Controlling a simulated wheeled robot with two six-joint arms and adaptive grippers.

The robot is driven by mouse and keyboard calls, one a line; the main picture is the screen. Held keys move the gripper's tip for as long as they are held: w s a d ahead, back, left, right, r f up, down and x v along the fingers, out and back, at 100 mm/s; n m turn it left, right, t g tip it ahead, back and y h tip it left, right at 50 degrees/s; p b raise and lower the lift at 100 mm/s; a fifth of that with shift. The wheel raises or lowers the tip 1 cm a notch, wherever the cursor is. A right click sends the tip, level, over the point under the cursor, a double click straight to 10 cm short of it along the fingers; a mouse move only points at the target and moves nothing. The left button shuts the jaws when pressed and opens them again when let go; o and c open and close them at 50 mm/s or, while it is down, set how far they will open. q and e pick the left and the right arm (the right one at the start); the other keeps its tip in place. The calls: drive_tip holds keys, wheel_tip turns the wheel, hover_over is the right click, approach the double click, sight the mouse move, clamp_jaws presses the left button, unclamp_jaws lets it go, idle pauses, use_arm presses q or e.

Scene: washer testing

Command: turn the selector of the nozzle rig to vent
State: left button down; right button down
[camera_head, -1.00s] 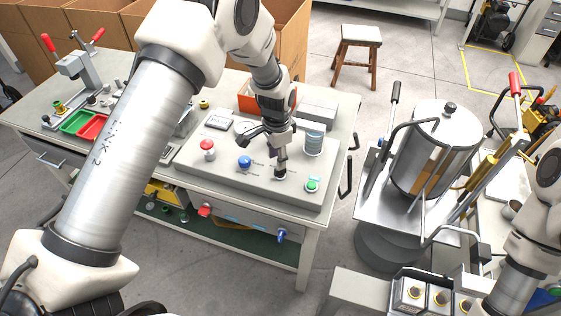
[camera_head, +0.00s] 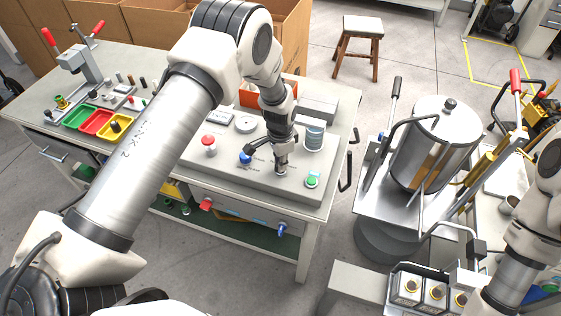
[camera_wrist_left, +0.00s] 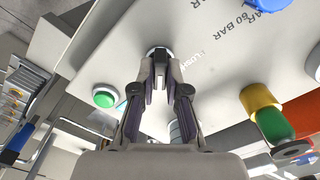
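The nozzle rig (camera_head: 225,178) is a light grey box on the workbench, with knobs and buttons on its sloped top. Its selector is a small dark and silver knob near the front right, mostly hidden by my fingers; it shows in the left wrist view (camera_wrist_left: 159,52). My left gripper (camera_head: 281,167) points down at the selector. In the left wrist view its fingers (camera_wrist_left: 161,72) stand on both sides of the selector's handle and look closed on it. A label partly reading "FLUSH" lies beside it; no "vent" label is readable. My right gripper is out of view.
On the rig, a green button (camera_head: 312,181) sits right of the selector, a blue knob (camera_head: 246,157) and red button (camera_head: 209,141) left. A ribbed cylinder (camera_head: 314,135) stands behind. A steel tank (camera_head: 425,150) on a cart stands right of the bench.

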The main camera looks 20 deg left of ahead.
use_arm(q)
drive_tip(key=shift+f, duration=0.1)
idle(0.3)
drive_tip(key=shift+n+b, duration=0.45)
drive_tip(key=shift+n, duration=0.25)
drive_tip(key=n+b, duration=0.1)
drive_tip(key=n, duration=0.2)
drive_tip(key=shift+f, duration=0.1)
drive_tip(key=shift+n+b, duration=0.8)
drive_tip(key=shift+n, duration=1.4)
drive_tip(key=shift+s, duration=0.1)
drive_tip(key=c, duration=1.2)
unclamp_jaws()
